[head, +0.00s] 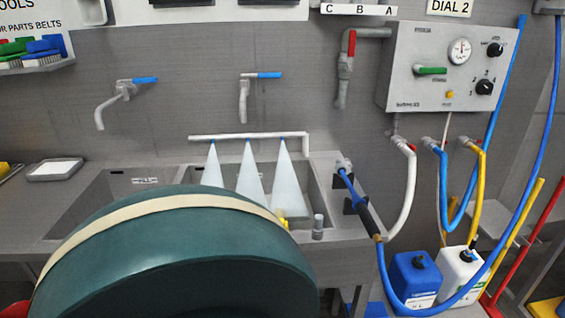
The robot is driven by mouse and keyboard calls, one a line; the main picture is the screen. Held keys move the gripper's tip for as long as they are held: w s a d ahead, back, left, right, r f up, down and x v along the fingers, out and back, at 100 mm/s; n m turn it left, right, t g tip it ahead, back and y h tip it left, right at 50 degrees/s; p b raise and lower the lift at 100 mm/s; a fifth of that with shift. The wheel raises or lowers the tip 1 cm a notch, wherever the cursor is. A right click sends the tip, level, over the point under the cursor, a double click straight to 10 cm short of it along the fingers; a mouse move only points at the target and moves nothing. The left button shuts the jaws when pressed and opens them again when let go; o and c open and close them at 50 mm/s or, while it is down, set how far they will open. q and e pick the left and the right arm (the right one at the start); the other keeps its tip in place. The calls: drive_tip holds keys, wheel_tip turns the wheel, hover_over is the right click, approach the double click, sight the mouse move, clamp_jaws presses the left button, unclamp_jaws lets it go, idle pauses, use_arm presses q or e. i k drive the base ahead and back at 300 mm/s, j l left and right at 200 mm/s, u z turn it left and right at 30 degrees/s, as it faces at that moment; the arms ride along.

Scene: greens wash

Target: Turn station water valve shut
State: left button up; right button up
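A grey station control box (447,66) is on the wall at the upper right. It has a green lever handle (431,70) lying horizontal, a round gauge (459,51) and two black knobs (495,49). Its lettering is too small to read, so I cannot tell for sure which handle is the station water valve. A pipe with a red lever (351,42) pointing up and down is left of the box. Water sprays (251,174) in three fans from a white bar (245,137) over the sink (317,187). Neither of my grippers is in view.
A large dark green rounded shape with a cream band fills the lower left foreground and hides part of the sink. A blue hose (382,265) loops at the right. Blue (415,277) and white (461,275) jugs stand below. Two blue-handled taps (268,75) are on the wall.

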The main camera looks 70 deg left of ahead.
sight(352, 33)
drive_tip(key=u, duration=1.7)
